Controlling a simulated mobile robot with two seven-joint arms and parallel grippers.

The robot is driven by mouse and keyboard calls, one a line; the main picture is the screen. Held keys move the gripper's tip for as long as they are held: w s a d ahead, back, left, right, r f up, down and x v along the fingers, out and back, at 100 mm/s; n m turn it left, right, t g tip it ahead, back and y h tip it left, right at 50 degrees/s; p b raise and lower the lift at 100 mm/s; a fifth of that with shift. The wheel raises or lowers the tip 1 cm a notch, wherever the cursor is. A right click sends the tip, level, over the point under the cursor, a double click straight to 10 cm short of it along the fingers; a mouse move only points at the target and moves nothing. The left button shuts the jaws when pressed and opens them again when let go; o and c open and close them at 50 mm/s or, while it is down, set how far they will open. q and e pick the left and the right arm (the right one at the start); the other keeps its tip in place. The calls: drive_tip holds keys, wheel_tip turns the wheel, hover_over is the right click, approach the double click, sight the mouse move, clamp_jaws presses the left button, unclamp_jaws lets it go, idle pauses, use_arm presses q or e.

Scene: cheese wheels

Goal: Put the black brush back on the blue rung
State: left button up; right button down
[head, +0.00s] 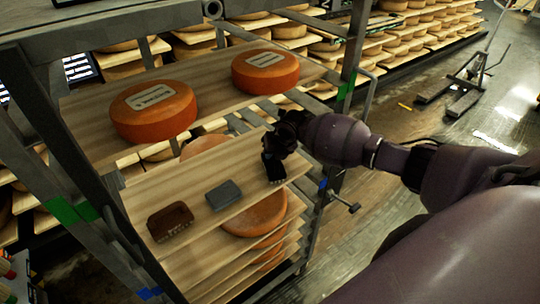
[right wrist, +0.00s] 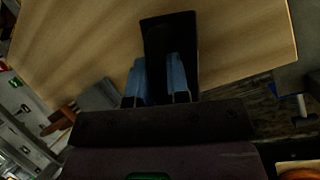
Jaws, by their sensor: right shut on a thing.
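The black brush (head: 273,168) is at the right end of a pale wooden board (head: 240,161) in the head view. My right gripper (head: 279,146) is shut on it from above. In the right wrist view the black brush (right wrist: 168,30) stands out beyond my right gripper's blue-grey fingers (right wrist: 158,77), over the wood. I cannot tell whether the brush touches the board. Blue marks show on the rack at the right post (head: 323,186) and at the lower left (head: 149,293), at about the level of this board. My left gripper is not in view.
A brown brush (head: 170,221) and a grey block (head: 223,195) lie on the same board. Two orange cheese wheels (head: 154,110) (head: 265,70) sit on the board above, with green marks (head: 62,210) on the posts. Open floor (head: 420,130) lies to the right.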

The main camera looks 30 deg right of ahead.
drive_tip(key=shift+d, duration=0.1)
drive_tip(key=c, duration=1.1)
unclamp_jaws()
drive_tip(key=shift+f, duration=0.1)
drive_tip(key=v, duration=0.7)
drive_tip(key=shift+r, duration=0.35)
drive_tip(key=shift+s, duration=0.1)
